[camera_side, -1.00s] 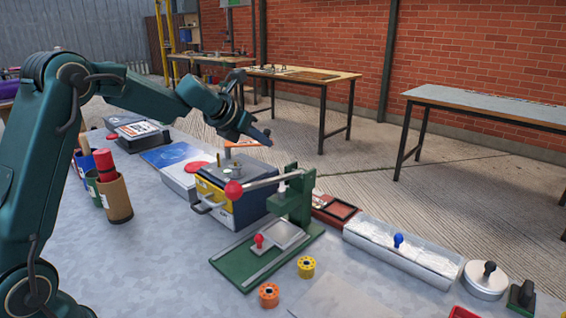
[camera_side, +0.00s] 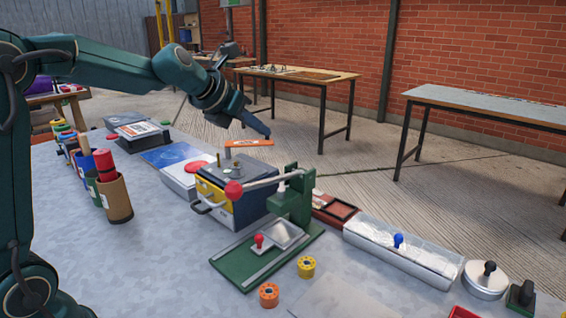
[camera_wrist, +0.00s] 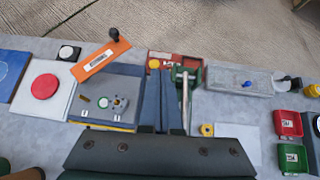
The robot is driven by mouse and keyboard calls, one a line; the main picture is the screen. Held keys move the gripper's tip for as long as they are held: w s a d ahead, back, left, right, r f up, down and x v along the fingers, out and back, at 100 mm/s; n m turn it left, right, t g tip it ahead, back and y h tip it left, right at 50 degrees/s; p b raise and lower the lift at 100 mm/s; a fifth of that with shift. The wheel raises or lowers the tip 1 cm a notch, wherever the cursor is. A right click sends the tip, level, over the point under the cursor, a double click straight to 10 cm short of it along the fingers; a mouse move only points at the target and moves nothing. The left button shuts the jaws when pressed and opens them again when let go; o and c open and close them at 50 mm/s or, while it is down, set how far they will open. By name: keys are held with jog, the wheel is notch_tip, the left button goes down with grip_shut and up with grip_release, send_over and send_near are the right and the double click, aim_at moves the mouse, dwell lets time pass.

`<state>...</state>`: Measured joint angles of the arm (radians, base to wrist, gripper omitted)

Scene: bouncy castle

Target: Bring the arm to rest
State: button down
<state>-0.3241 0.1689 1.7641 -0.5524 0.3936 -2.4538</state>
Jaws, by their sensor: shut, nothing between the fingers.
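My gripper (camera_side: 256,124) is in the air above the back of the table, over the area of a blue and yellow box (camera_side: 232,193). Its fingers are shut with nothing between them. In the wrist view my gripper (camera_wrist: 163,100) points out over the table, its two dark fingers side by side. An orange plate with a dark knob (camera_wrist: 102,62) lies to the left of the fingers there. The fingers hide part of the table between the box and the green press.
The table's front middle (camera_side: 170,270) is clear.

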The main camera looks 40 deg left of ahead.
jog(key=s+d+r+m+h, duration=0.2)
jog(key=s+d+r+m, duration=0.1)
jog(key=s+d+m, duration=0.95)
jog(key=s+a+f+m+g, duration=0.1)
jog(key=s+f+m, duration=0.4)
jog(key=m, duration=0.7)
jog(key=s+a+f+m+g+y, duration=0.1)
jog(key=s+f+m+g, duration=0.2)
jog(key=s+m, duration=0.6)
notch_tip(320, 180, down, 3)
jog(key=m, duration=0.3)
jog(key=shift+a+r+g, duration=0.2)
jog(key=shift+a+g, duration=0.05)
jog(key=shift+g, duration=0.05)
